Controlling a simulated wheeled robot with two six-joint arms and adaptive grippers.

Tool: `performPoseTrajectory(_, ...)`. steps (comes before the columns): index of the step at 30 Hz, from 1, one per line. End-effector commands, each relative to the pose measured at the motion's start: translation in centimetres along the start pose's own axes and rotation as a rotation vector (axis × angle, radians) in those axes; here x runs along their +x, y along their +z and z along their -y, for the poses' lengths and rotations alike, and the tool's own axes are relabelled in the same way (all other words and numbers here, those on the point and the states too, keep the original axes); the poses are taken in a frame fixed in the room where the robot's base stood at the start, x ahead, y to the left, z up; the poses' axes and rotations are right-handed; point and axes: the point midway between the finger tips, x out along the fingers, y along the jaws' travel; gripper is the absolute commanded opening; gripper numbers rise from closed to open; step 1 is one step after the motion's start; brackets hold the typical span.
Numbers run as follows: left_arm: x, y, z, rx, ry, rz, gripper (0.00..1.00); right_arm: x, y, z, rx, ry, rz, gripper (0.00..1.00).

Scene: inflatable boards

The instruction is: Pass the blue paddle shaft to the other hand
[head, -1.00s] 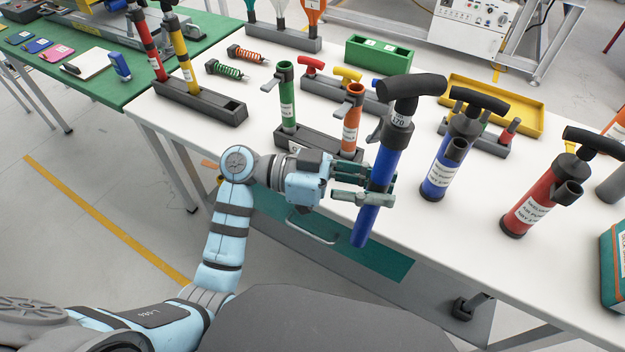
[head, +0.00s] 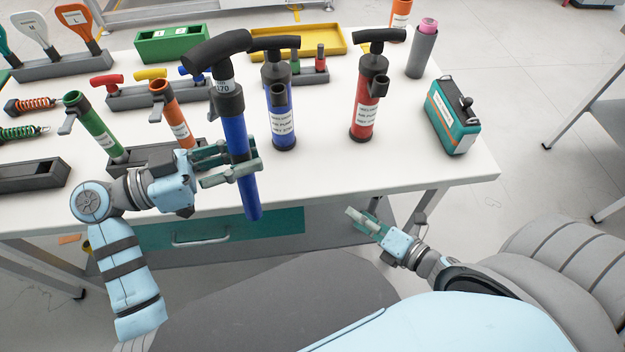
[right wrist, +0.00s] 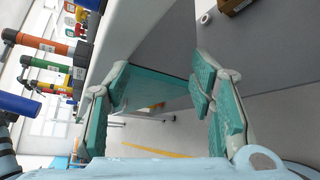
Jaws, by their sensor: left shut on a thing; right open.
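The blue paddle shaft (head: 236,142) has a black T-shaped handle at its top and stands nearly upright in the air at the table's front edge. My left gripper (head: 230,166) is shut around its blue tube, below the black collar. My right gripper (head: 362,219) is open and empty, low in front of the table and to the right of the shaft, well apart from it. In the right wrist view, my right gripper's fingers (right wrist: 158,100) are spread with nothing between them. A blue tube end shows at that view's left edge.
A blue pump (head: 282,118) and a red pump (head: 364,110) stand on the white table behind the shaft. A teal case (head: 452,122) is at the right. Green and orange shafts stand in a dark rack (head: 160,158) at left. Free room lies before the table.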

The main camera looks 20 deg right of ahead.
Motion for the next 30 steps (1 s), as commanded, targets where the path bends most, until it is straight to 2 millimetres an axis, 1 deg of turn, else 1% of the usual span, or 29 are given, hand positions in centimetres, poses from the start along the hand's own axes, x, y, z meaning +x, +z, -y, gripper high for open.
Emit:
performPoseTrajectory(1,0.0,0.0,0.0,0.0,0.0,-0.001,0.0,-0.3,-0.1,-4.0,-0.195,0.102,-0.039,0.49)
performPoseTrajectory(2,0.0,0.0,0.0,0.0,0.0,-0.001,0.0,-0.6,-0.3,-6.5,-0.328,0.171,-0.059,0.49)
performPoseTrajectory(3,0.0,0.0,0.0,0.0,0.0,-0.001,0.0,-0.7,-0.4,-9.8,-0.476,0.271,-0.076,0.49)
performPoseTrajectory(5,0.0,0.0,0.0,0.0,0.0,-0.001,0.0,0.0,0.1,-14.2,-0.613,0.428,-0.098,0.49)
performPoseTrajectory(6,0.0,0.0,0.0,0.0,0.0,-0.001,0.0,0.3,0.4,-16.8,-0.682,0.524,-0.119,0.49)
performPoseTrajectory(9,0.0,0.0,0.0,0.0,0.0,-0.001,0.0,0.0,0.4,-21.5,-0.851,0.718,-0.191,0.49)
performPoseTrajectory(10,0.0,0.0,0.0,0.0,0.001,-0.001,0.0,-0.2,0.3,-22.5,-0.897,0.762,-0.214,0.49)
performPoseTrajectory(12,0.0,0.0,0.0,0.0,0.0,-0.001,0.0,-0.6,0.1,-23.8,-0.976,0.828,-0.258,0.49)
performPoseTrajectory(13,0.0,0.0,0.0,0.0,0.0,-0.001,0.0,-0.7,0.1,-24.1,-0.995,0.843,-0.27,0.49)
performPoseTrajectory(17,0.0,0.0,0.0,0.0,0.0,-0.001,0.0,-0.7,-0.1,-24.4,-1.015,0.86,-0.284,0.49)
performPoseTrajectory(20,0.0,0.0,0.0,0.0,-0.001,-0.001,0.0,-0.1,-0.7,-24.9,-1.01,0.863,-0.278,0.49)
performPoseTrajectory(23,0.0,0.0,0.0,0.0,-0.001,-0.001,0.0,1.2,-1.7,-26.0,-1.008,0.861,-0.273,0.49)
performPoseTrajectory(30,0.0,0.0,0.0,0.0,0.0,-0.001,0.0,5.1,-5.1,-29.0,-1.002,0.86,-0.274,0.49)
